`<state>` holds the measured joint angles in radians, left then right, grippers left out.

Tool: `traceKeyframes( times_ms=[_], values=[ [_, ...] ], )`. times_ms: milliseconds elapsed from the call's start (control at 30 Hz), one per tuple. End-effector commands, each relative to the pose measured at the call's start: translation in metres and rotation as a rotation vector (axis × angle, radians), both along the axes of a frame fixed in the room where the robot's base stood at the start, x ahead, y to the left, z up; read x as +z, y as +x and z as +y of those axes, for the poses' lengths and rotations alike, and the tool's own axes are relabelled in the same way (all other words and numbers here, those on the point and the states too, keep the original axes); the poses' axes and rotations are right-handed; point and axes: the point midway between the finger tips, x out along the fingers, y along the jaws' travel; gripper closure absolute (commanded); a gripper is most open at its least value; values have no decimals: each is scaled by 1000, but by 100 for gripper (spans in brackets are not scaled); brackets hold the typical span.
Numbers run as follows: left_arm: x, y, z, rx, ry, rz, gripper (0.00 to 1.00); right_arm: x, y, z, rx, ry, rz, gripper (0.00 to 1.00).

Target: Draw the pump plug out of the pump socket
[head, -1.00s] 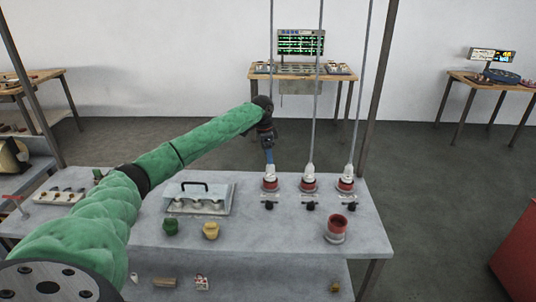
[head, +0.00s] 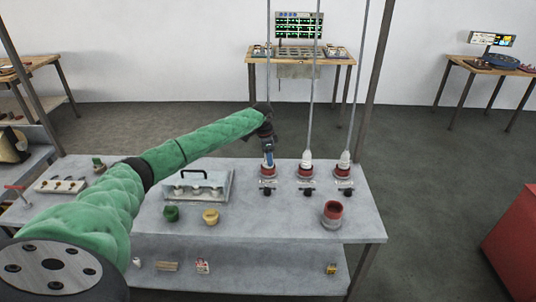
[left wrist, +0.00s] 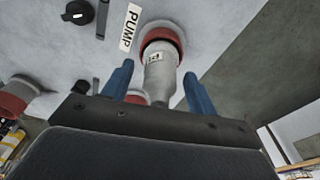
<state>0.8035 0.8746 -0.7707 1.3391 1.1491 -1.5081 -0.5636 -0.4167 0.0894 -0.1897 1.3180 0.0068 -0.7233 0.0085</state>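The pump plug (left wrist: 157,75) is a pale grey-white body with a small mark, seen in the left wrist view. Its far end sits in the red-rimmed pump socket (left wrist: 165,38), beside a white label reading PUMP (left wrist: 130,27). My left gripper (left wrist: 159,69) is open, with one blue finger on each side of the plug and a visible gap to both. In the head view, my left gripper (head: 268,158) is over the leftmost of three sockets (head: 268,172) and hides most of the plug there. My right gripper is not in view.
Two more white plugs (head: 306,165) (head: 344,160) stand in red sockets to the right, with upright cables above. A black knob (head: 267,192) is in front of the pump socket. A red cup-like holder (head: 332,213), yellow and green pieces (head: 211,216) (head: 171,214) and a handled case (head: 197,187) are on the bench.

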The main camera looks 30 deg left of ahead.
Motion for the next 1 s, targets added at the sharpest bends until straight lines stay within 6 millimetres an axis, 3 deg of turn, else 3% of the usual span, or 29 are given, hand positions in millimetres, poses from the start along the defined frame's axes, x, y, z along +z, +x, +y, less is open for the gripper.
traceKeyframes(
  times_ms=[33, 200, 267, 300, 400, 1000],
  values=[
    [0, 0, 0, 0, 0, 0, 51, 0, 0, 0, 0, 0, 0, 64],
    [0, 0, 0, 0, 0, 0, 84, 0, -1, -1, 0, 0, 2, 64],
    [0, 0, 0, 0, 0, 0, 93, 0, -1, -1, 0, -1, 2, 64],
    [0, 0, 0, 0, 0, 0, 75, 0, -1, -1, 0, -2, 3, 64],
    [0, 0, 0, 0, 0, 0, 94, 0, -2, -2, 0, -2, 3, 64],
    [16, 0, 0, 0, 0, -1, 94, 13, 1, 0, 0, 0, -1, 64]
  ],
)
